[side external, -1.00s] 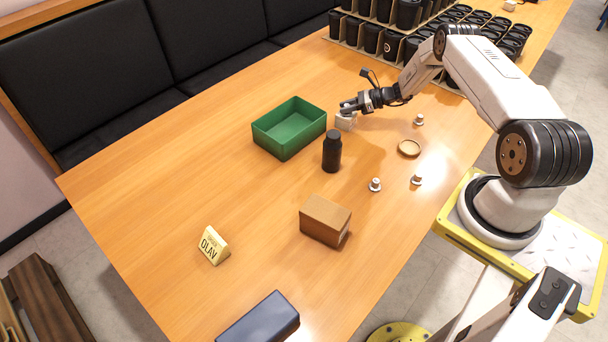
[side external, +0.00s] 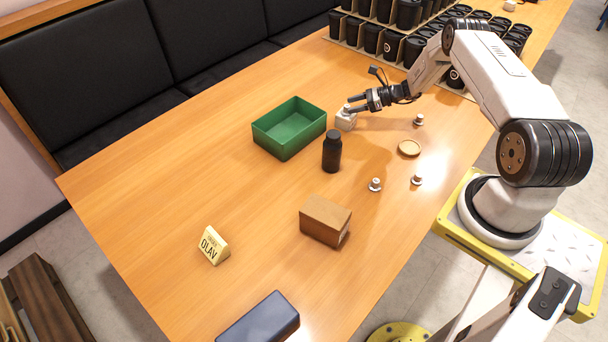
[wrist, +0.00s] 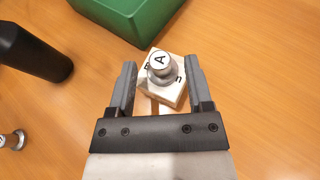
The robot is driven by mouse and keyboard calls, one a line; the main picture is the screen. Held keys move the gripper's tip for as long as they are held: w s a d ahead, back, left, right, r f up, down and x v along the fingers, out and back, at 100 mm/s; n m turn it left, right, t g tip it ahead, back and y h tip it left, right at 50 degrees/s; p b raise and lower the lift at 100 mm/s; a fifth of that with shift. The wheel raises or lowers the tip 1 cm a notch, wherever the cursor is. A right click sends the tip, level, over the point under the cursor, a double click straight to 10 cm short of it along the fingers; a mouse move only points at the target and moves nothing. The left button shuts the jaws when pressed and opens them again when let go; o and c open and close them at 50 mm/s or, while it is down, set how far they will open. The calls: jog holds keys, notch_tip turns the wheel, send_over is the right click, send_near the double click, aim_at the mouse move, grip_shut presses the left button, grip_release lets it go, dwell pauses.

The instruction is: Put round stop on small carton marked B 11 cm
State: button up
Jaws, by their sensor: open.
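A small white carton (side external: 345,122) stands on the table beside the green bin. A round stop (wrist: 159,65) with a silver top marked A sits upright on the carton, which also shows in the wrist view (wrist: 171,97). Dark characters show on the carton's top, partly hidden by the stop; I cannot read them fully. My gripper (wrist: 158,85) is open, its fingers on either side of the stop and carton with gaps visible. In the side view my gripper (side external: 352,104) is at the carton's top. Other round stops stand near the front: one (side external: 375,184), another (side external: 417,180), and a third (side external: 419,120).
The green bin (side external: 268,140) is left of the carton. A black bottle (side external: 332,152) stands in front of it. A round wooden dish (side external: 409,148), brown box (side external: 325,220), OLAV sign (side external: 213,245) and dark blue case (side external: 262,320) lie around.

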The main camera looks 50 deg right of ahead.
jog(key=v, duration=0.9)
jog(key=shift+d, duration=0.2)
jog(key=a+r+n+g+h, duration=0.1)
jog(key=a+r+n+g, duration=0.45)
jog(key=a, duration=0.45)
jog(key=a+r+n+g+h, duration=0.1)
jog(key=a+r+n+g, duration=0.3)
jog(key=a+n, duration=0.45)
jog(key=s+a+r+n+h, duration=0.3)
jog(key=s+a+n, duration=0.3)
jog(key=a+n, duration=0.1)
jog(key=s+a+r+n+t+h, duration=0.1)
jog(key=s+a+r+n+h, duration=0.2)
jog(key=s+a+n, duration=0.4)
jog(key=a+r, duration=0.1)
jog(key=a, duration=0.2)
jog(key=shift+r+n, duration=0.25)
jog(key=shift+n, duration=0.05)
